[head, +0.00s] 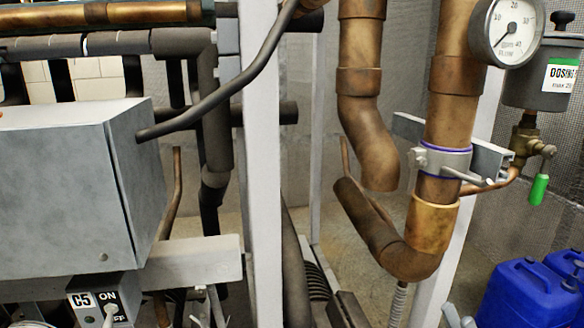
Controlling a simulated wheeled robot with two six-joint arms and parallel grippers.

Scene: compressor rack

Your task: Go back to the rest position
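Only a small light-grey part at the bottom edge, left of the blue canisters, looks like the tips of my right gripper (458,317). The rest of it is cut off by the frame. It is too small and too cropped to tell whether it is open or shut, and I see nothing held in it. It is low in the picture, below the copper pipe bend (408,258). My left gripper is not in view.
A grey box (70,190) and a C5 ON switch (104,302) are at left. A white post (262,170) stands mid-picture. Right are a clamp (445,161), gauge (508,29), dosing vessel (540,80), green-handled valve (538,189) and blue canisters (530,295).

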